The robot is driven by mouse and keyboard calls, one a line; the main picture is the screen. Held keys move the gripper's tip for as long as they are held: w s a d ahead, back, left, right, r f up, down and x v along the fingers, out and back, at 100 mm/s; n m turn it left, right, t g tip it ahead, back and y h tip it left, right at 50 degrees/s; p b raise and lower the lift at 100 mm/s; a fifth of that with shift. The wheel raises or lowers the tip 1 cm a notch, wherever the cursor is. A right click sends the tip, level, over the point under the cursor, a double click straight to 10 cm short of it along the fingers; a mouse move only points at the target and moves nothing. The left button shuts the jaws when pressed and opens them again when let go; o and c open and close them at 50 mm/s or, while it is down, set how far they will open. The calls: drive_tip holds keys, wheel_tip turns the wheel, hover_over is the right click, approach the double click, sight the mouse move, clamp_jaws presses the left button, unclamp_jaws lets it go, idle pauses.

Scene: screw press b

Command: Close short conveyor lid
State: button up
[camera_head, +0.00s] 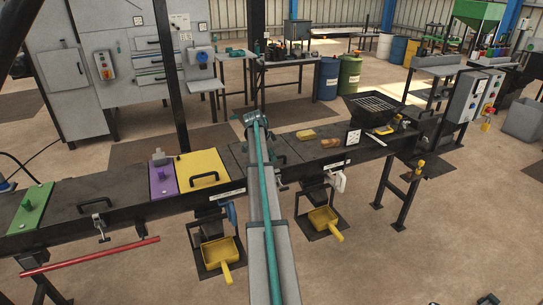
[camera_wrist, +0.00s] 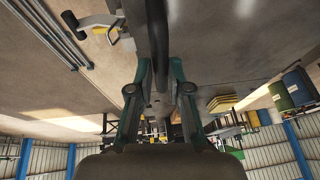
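My gripper (camera_wrist: 159,65) is at the far end of my arm, over the middle of the conveyor bench (camera_head: 60,242) in the head view. In the wrist view its two teal fingers flank a thick dark bar (camera_wrist: 156,30) closely, with little or no gap. The bar looks like a handle. My arm hides much of that spot in the head view, and I cannot clearly tell which lid the bar belongs to or how far it is tilted. A dark lid with a handle (camera_head: 98,205) lies flat at the left.
A yellow lid (camera_head: 204,165), a purple plate (camera_head: 163,182) and a green plate (camera_head: 33,207) sit on the bench. Yellow scoops (camera_head: 217,253) (camera_head: 323,220) are below its front. A red bar (camera_head: 90,257) projects at front left. A dark grate box (camera_head: 373,108) stands at the right.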

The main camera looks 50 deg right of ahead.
drive_tip(key=o, duration=0.3)
drive_tip(key=shift+o, duration=0.2)
drive_tip(key=shift+r, duration=0.1)
drive_tip(key=v, duration=1.2)
